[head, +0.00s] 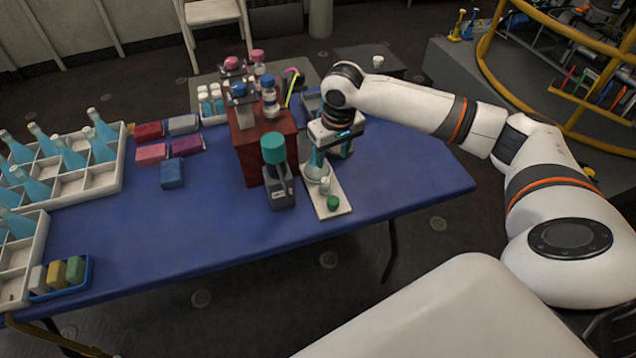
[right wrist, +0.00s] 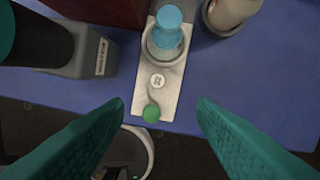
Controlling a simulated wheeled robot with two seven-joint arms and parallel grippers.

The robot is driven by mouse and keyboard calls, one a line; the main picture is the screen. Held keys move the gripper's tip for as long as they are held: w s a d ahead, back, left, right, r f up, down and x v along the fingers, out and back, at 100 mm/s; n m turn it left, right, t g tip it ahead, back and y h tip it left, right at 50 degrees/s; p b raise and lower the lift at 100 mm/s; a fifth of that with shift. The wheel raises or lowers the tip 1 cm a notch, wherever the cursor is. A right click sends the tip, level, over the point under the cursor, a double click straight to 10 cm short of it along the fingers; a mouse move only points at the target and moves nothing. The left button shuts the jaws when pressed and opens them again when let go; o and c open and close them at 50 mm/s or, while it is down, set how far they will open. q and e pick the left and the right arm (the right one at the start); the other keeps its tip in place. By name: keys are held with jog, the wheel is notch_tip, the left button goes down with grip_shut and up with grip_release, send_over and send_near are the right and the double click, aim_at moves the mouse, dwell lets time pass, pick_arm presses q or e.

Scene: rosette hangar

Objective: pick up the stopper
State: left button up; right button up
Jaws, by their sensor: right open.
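A small round green stopper (head: 333,202) sits at the near end of a narrow light plate (head: 341,190). In the right wrist view the stopper (right wrist: 151,113) shows between the teal fingertips, with the plate (right wrist: 171,95) below. A small white piece (head: 324,184) is beside it on the plate, and a glass vessel with blue contents (right wrist: 167,38) stands at the far end. My right gripper (head: 331,158) is open and points down above the plate, with nothing between its fingers. It partly hides the vessel in the head view. My left gripper is not in view.
A grey device with a teal top (head: 275,165) stands left of the plate, before a red-brown box (head: 243,148) carrying bottles. Trays of blue bottles (head: 75,176) fill the table's left. The blue table (head: 410,165) is clear to the right.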

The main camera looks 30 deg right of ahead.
send_over(326, 180)
jog(key=s, duration=0.2)
notch_tip(326, 180, down, 5)
jog(key=shift+w+f, duration=0.3)
jog(key=shift+f, duration=0.65)
jog(key=shift+w+f, duration=0.35)
jog(key=shift+f, duration=0.55)
jog(key=shift+w+f, duration=0.3)
jog(key=shift+f, duration=0.65)
jog(key=shift+c, duration=0.3)
jog(key=c, duration=1)
